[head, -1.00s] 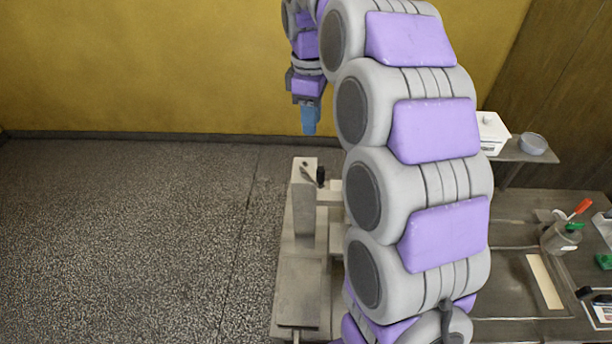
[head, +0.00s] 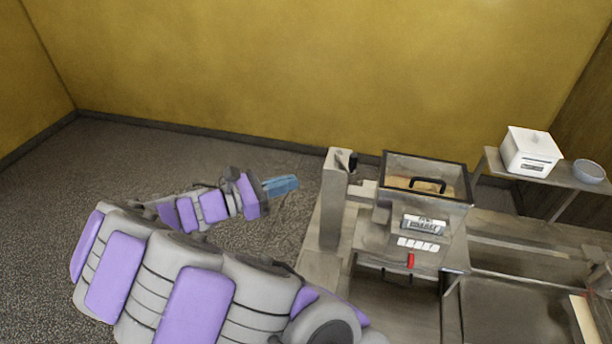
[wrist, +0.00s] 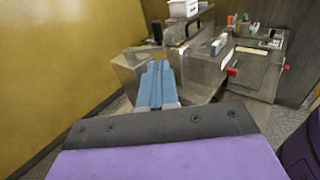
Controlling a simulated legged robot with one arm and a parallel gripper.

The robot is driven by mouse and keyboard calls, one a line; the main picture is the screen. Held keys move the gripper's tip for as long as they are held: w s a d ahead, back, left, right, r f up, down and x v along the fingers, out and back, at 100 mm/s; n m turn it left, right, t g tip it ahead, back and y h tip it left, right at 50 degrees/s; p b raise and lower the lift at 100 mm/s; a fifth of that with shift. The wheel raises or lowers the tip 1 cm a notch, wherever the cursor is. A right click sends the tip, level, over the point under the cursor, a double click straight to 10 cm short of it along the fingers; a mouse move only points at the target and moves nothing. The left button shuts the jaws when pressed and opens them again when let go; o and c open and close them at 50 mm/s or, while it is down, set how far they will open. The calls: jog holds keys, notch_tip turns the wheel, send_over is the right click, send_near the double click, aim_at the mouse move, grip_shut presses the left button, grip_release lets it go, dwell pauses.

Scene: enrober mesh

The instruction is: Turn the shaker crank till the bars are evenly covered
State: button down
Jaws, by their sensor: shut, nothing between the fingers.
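My gripper (head: 282,185) has blue fingers that are shut and empty. It is left of the machine post (head: 336,205), apart from it. A small black knob (head: 352,160), probably the crank's grip, is at the post's top right. Right of it stands the shaker box (head: 428,215), with a clear top, tan contents, a black handle (head: 428,183), a label and a red switch (head: 410,261). In the wrist view my shut blue fingers (wrist: 156,85) point toward the post (wrist: 130,72) and the machine. I cannot make out any bars or their covering.
A shelf at the right holds a white box (head: 529,152) and a grey bowl (head: 588,171). A metal bench (head: 520,310) runs along the lower right. A yellow wall is behind. The floor at left is open.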

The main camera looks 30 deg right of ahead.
send_near(350, 162)
jog(key=d, duration=0.3)
jog(key=d+b, duration=0.1)
jog(key=d, duration=0.1)
jog(key=shift+s+d+f, duration=0.15)
jog(key=shift+s+f, duration=0.1)
jog(key=shift+s, duration=0.1)
jog(key=shift+d, duration=0.6)
jog(key=shift+d, duration=0.2)
